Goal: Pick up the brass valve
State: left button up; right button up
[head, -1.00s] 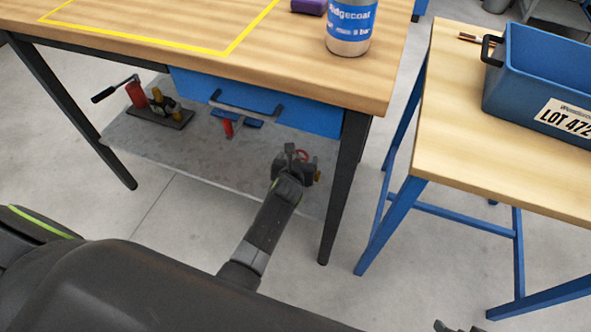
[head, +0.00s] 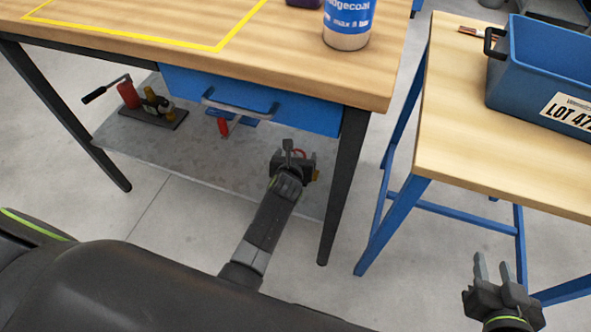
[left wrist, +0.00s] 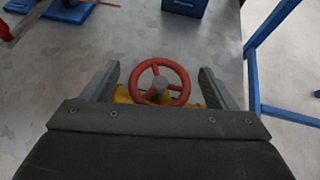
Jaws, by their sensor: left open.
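The brass valve, with a red handwheel and yellow body, is on the grey lower shelf (head: 170,158) under the workbench. In the left wrist view the valve's handwheel (left wrist: 160,84) shows between my open fingers, and its brass body is partly hidden behind the gripper. In the head view only a bit of the valve (head: 316,175) shows past my left gripper (head: 294,158). My left gripper is open with its fingers on either side of the valve. My right gripper (head: 501,266) is open and empty at the lower right, in front of the side table.
A blue drawer (head: 250,100) hangs above the shelf, and a dark bench leg (head: 343,185) stands just right of my left gripper. A red and black tool on a base (head: 140,103) and a blue-and-red tool (head: 228,124) lie on the shelf. A blue bin (head: 540,75) sits on the side table.

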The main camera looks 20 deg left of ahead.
pick_arm(q)
grip_shut()
jog(key=shift+r, duration=0.1)
dwell(0.5)
